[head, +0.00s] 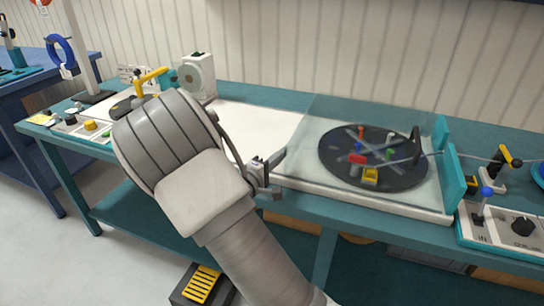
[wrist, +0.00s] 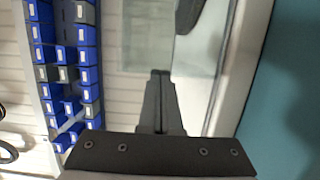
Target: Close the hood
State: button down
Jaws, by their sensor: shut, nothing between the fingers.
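The hood (head: 306,140) is a clear panel with teal end pieces (head: 453,178) at its right. In the head view it lies over the right part of a long white base, above a dark round disc (head: 340,165). I cannot tell whether it touches the base. My gripper (head: 282,155) is at the left edge of the clear panel, near the base's front edge. Its fingers are together and empty. The wrist view shows the shut fingers (wrist: 160,75) in front of a pale, see-through surface. Contact with the hood cannot be told.
Small red, yellow, green and blue parts (head: 362,165) sit on the disc. A control box (head: 515,228) with a knob stands at the right. A white reel unit (head: 197,75) stands behind my arm. The white base (head: 270,122) left of the hood is bare. Blue bins (wrist: 85,60) show in the wrist view.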

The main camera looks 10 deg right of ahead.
aim_at(287, 162)
jog(key=shift+s+d, duration=0.45)
jog(key=shift+d, duration=0.2)
jog(key=shift+s+d, duration=0.4)
jog(key=shift+d, duration=0.2)
